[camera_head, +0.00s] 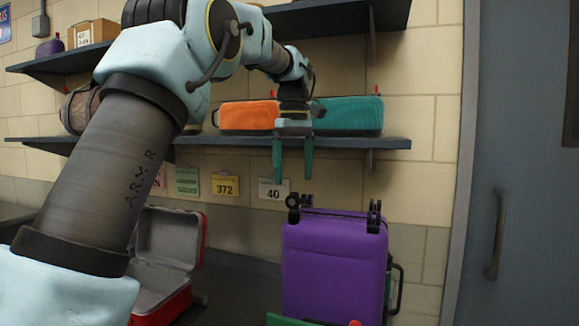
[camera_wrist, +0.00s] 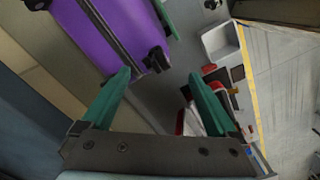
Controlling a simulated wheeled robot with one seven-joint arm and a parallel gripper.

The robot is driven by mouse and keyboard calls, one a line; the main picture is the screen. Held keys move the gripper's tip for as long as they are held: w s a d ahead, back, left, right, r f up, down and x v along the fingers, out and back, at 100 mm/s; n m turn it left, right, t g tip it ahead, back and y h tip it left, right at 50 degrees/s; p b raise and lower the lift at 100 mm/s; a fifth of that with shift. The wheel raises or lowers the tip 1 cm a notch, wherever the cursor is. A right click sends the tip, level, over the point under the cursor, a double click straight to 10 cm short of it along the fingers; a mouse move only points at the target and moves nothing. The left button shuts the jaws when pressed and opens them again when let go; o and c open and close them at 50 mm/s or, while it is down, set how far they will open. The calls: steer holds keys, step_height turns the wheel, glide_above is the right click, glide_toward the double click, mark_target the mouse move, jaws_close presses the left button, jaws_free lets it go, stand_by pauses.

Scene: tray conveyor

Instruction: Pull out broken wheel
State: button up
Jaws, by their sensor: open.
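A purple suitcase (camera_head: 335,265) stands upside down, wheels up, at the lower right of the head view. It also shows at the top of the wrist view (camera_wrist: 98,28). One black wheel set (camera_head: 293,206) is at its top left corner and another (camera_head: 374,215) at its top right. In the wrist view, one black wheel (camera_wrist: 157,60) lies just beyond and between the fingertips. I cannot tell which wheel is broken. My gripper (camera_head: 293,180) has green fingers, points down, and is open and empty above the left wheel set. The gripper also shows in the wrist view (camera_wrist: 160,78).
A wall shelf (camera_head: 330,142) behind the gripper holds an orange case (camera_head: 248,115) and a teal case (camera_head: 349,116). An open red case (camera_head: 160,308) lies left of the suitcase. A grey door (camera_head: 520,180) is at the right.

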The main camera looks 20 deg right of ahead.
mark_target(294, 192)
steer(key=shift+w+d+r, duration=0.1)
steer(key=shift+w+d, duration=0.1)
steer(key=shift+w, duration=0.1)
step_height(294, 192, down, 11)
steer(key=shift+r+p, duration=0.2)
steer(key=shift+p, duration=0.8)
steer(key=c, duration=1.4)
steer(key=shift+r, duration=0.15)
steer(key=shift+r, duration=0.1)
steer(key=shift+r+p, duration=1.2)
steer(key=shift+p, duration=0.05)
steer(key=shift+r, duration=0.35)
steer(key=shift+r+p, duration=1.05)
